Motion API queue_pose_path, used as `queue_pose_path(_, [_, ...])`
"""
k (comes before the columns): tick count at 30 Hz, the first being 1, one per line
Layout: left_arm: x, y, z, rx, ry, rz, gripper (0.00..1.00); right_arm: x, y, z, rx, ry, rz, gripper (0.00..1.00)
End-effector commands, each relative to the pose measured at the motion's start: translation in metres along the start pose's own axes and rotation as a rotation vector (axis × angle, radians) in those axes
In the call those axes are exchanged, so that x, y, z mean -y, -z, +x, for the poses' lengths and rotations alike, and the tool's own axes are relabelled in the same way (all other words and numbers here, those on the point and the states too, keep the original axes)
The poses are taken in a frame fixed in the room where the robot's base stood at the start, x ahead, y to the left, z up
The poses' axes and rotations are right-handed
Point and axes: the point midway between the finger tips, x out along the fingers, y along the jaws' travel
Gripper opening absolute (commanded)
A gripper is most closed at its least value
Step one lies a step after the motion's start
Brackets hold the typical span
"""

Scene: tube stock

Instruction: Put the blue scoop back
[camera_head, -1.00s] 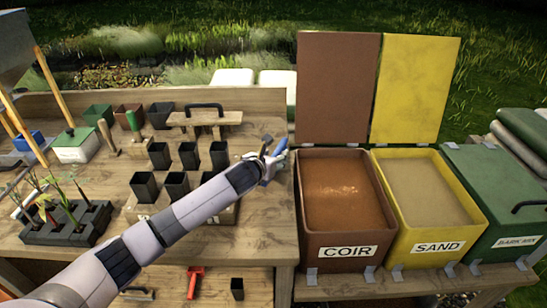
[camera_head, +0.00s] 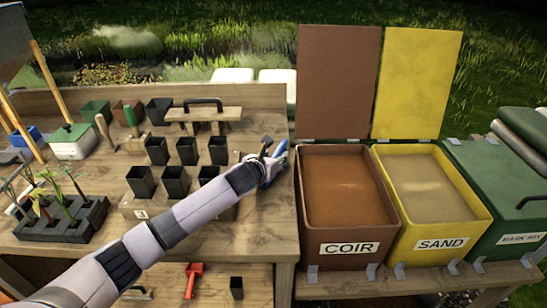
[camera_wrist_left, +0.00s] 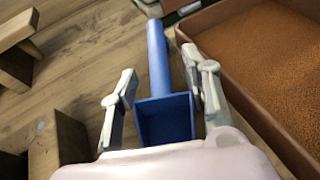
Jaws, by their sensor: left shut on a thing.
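The blue scoop (camera_head: 280,149) is at the right end of the wooden bench, beside the coir bin, and partly hidden by my left gripper (camera_head: 268,156). In the left wrist view the scoop (camera_wrist_left: 165,112) lies between the two fingers of my left gripper (camera_wrist_left: 158,66), its bowl near the palm and its handle pointing away. The gripper is shut on it. I cannot tell whether the scoop touches the bench top. My right gripper is not in view.
The open brown coir bin (camera_head: 313,218) stands just right of the bench, then the open yellow sand bin (camera_head: 403,222) and a closed green bin (camera_head: 490,175). Several black pots (camera_head: 187,151) and a wooden tamper with a black handle (camera_head: 204,114) stand left of the gripper.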

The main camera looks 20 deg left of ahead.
Motion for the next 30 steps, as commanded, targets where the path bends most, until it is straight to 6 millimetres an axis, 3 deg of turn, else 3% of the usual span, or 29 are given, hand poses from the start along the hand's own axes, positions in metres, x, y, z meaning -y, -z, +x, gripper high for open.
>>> queue_pose_path(9, [-0.0005,0.0061,0.0026,0.001,-0.001,0.000,0.13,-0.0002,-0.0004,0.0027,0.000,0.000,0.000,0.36])
queue_pose_path(10, [-0.0004,0.0053,0.0024,0.001,-0.001,0.000,0.45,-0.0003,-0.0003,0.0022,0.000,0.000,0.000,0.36])
queue_pose_path(19, [-0.0004,0.0055,0.0023,0.000,-0.001,0.000,0.65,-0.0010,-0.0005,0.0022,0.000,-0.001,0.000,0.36])
queue_pose_path(30, [-0.0005,0.0060,0.0005,0.000,-0.001,0.001,0.66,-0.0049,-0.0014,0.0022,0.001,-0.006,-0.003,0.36])
